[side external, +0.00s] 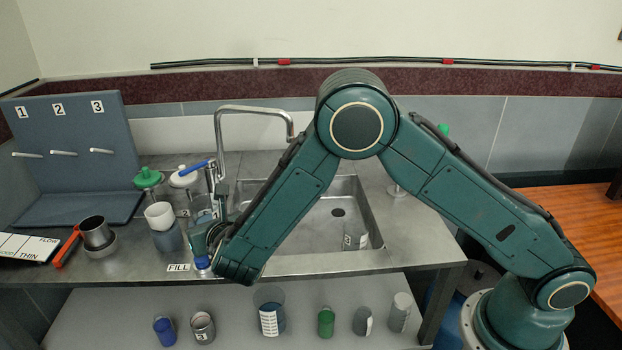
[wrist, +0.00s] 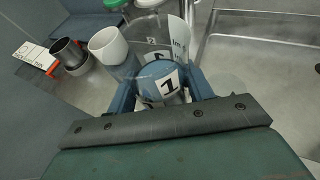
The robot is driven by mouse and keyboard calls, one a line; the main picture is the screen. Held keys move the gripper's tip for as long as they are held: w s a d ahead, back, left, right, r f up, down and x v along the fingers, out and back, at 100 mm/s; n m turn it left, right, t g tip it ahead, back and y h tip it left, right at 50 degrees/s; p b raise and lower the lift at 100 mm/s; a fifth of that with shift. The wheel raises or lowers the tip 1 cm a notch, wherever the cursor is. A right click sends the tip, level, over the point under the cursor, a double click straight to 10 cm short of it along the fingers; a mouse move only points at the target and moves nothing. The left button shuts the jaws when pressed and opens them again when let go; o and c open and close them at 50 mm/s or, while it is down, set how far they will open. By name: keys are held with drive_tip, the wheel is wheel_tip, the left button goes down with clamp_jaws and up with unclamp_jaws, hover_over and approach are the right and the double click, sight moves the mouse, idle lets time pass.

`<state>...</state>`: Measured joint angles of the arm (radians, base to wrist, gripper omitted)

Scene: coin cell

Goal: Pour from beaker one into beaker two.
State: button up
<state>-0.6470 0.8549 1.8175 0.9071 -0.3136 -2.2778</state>
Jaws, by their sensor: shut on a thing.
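My gripper (wrist: 163,95) is shut on a clear glass beaker with a "1" label, beaker one (wrist: 169,84), between its blue fingers in the wrist view. In the side external view my gripper (side external: 205,238) is low at the counter's front, left of the sink, and my arm partly hides the beaker. Clear glass with a dark mark and a white printed strip (wrist: 178,35) shows just beyond beaker one; I cannot tell whether this is beaker two. A glass beaker with a label that looks like "3" (side external: 355,238) stands in the sink. Liquid levels are unclear.
A white cup (side external: 159,215), a metal cup (side external: 97,232) and green-capped bottle (side external: 148,178) stand left of my gripper. A tap (side external: 222,130) rises behind it. The sink (side external: 318,207) is to the right. Several containers stand on the lower shelf (side external: 110,315).

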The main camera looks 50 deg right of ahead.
idle(0.6)
drive_tip(key=shift+s+d+r+m+y, duration=0.1)
drive_tip(key=shift+d+r+m+y, duration=0.2)
drive_tip(key=shift+d+m+y, duration=0.4)
drive_tip(key=m+y, duration=0.1)
drive_tip(key=d+f+m, duration=0.1)
drive_tip(key=d+f+m+y, duration=0.1)
drive_tip(key=shift+s+d+f+m+t+y, duration=0.1)
drive_tip(key=shift+s+d+m+t+y, duration=0.05)
drive_tip(key=shift+s+m+t+y, duration=0.2)
drive_tip(key=shift+w+f+m+t+y, duration=0.15)
drive_tip(key=shift+f+m+t+y, duration=0.3)
drive_tip(key=shift+m, duration=0.6)
idle(3.4)
drive_tip(key=shift+r+m+y, duration=0.15)
drive_tip(key=shift+m+y, duration=0.15)
idle(1.1)
